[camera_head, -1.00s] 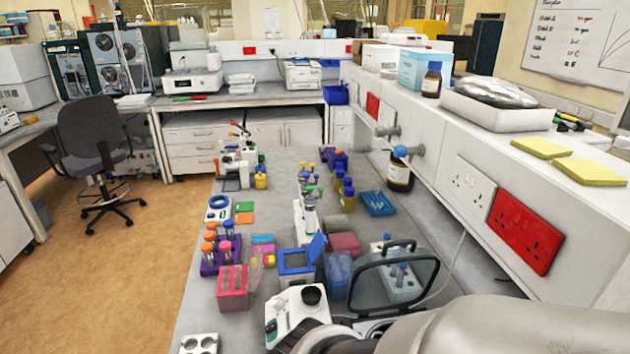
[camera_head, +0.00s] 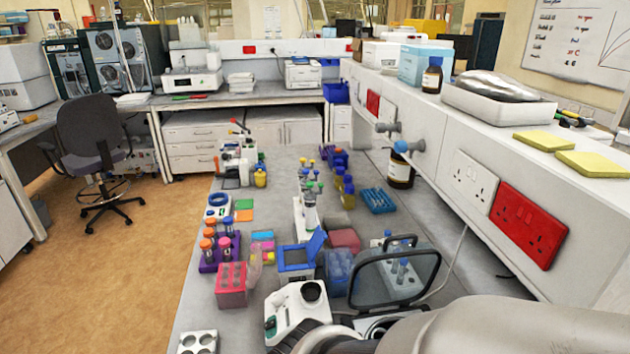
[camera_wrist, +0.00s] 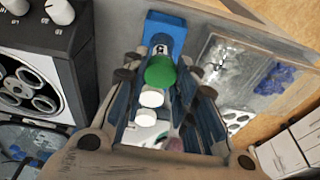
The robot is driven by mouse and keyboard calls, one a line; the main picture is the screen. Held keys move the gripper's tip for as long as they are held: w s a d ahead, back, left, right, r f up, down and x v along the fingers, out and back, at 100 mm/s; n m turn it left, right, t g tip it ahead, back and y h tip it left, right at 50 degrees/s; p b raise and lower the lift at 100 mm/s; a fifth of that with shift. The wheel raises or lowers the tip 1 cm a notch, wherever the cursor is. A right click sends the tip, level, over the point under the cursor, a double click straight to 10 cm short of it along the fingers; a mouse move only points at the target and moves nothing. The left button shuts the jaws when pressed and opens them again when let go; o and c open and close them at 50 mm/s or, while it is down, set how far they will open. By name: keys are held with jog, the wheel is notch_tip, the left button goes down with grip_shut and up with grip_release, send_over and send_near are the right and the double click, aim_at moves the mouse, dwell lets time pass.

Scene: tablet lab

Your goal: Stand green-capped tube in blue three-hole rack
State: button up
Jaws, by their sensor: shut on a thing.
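In the wrist view a round green cap (camera_wrist: 160,71) sits between the fingers of my gripper (camera_wrist: 164,66), which is shut on the green-capped tube. The tube's body below the cap is mostly hidden. A blue rack (camera_wrist: 165,22) shows just beyond the cap, with a pale front or label on it. Two white round tops (camera_wrist: 151,98) lie in line below the green cap; I cannot tell whether they sit in the rack. Whether the tube is inside a hole or above it cannot be told. In the head view my gripper is not visible.
In the wrist view a dark device with round openings (camera_wrist: 28,85) stands close on the left, and a clear tray (camera_wrist: 235,75) lies on the right. In the head view a pink rack (camera_head: 231,286) and a white instrument (camera_head: 296,311) crowd the bench near my arm.

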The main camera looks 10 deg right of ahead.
jog(key=shift+f+b, duration=0.55)
jog(key=shift+f, duration=0.15)
jog(key=o, duration=0.9)
notch_tip(320, 180, up, 11)
jog(key=s, duration=0.2)
jog(key=s+d+r, duration=0.1)
jog(key=d, duration=0.3)
jog(key=d+r+t, duration=0.1)
jog(key=d, duration=0.3)
jog(key=s+d+r+t, duration=0.1)
jog(key=d, duration=0.3)
jog(key=shift+s, duration=0.3)
